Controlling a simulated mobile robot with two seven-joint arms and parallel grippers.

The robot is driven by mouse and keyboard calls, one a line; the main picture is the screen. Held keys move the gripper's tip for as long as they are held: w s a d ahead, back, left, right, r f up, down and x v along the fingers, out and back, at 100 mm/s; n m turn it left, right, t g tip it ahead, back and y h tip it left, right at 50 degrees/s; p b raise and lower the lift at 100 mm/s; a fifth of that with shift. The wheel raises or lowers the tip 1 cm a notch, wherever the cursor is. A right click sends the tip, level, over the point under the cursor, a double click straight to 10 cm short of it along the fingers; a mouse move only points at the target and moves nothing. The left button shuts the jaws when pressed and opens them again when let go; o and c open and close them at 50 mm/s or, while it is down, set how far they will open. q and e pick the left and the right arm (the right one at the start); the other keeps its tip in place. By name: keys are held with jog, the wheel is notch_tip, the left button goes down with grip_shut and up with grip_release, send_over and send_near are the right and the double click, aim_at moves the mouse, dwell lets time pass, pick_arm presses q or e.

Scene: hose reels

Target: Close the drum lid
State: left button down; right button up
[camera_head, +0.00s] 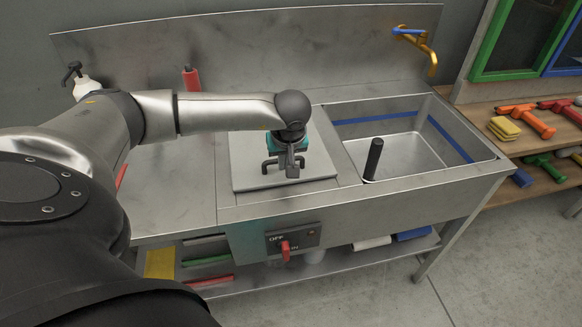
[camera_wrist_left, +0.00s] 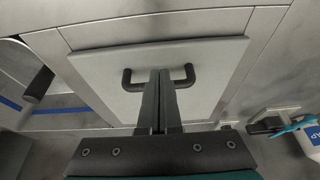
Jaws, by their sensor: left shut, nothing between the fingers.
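The drum lid (camera_head: 246,176) is a square light-grey plate with a dark bar handle (camera_head: 268,165), set in the steel counter left of the sink. It lies flat or almost flat; I cannot tell whether its edges are fully down. My left gripper (camera_head: 291,172) is over the lid at its handle, pointing down. In the left wrist view the lid (camera_wrist_left: 205,60) fills the middle, and the handle (camera_wrist_left: 128,80) shows on both sides of the fingers (camera_wrist_left: 160,76). The fingers are together with nothing between them. Whether they touch the handle or lid is unclear. My right gripper is out of view.
The sink basin (camera_head: 475,148) with an upright black cylinder (camera_head: 373,160) is right of the lid. A red switch (camera_head: 285,250) is on the front panel below. A brass tap (camera_head: 428,52) is at the back right. A wooden shelf (camera_head: 550,172) with tools stands farther right.

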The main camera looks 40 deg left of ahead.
pick_arm(q)
jog(key=v, duration=0.1)
jog(key=p+v, duration=0.1)
jog(key=v, duration=0.1)
jog(key=shift+w+a+r+p, duration=0.2)
jog(key=shift+w+a+p, duration=0.05)
jog(key=shift+p, duration=0.15)
jog(key=s+d, duration=0.6)
jog(key=d, duration=0.2)
jog(key=shift+s+b, duration=0.2)
jog(key=shift+b, duration=0.1)
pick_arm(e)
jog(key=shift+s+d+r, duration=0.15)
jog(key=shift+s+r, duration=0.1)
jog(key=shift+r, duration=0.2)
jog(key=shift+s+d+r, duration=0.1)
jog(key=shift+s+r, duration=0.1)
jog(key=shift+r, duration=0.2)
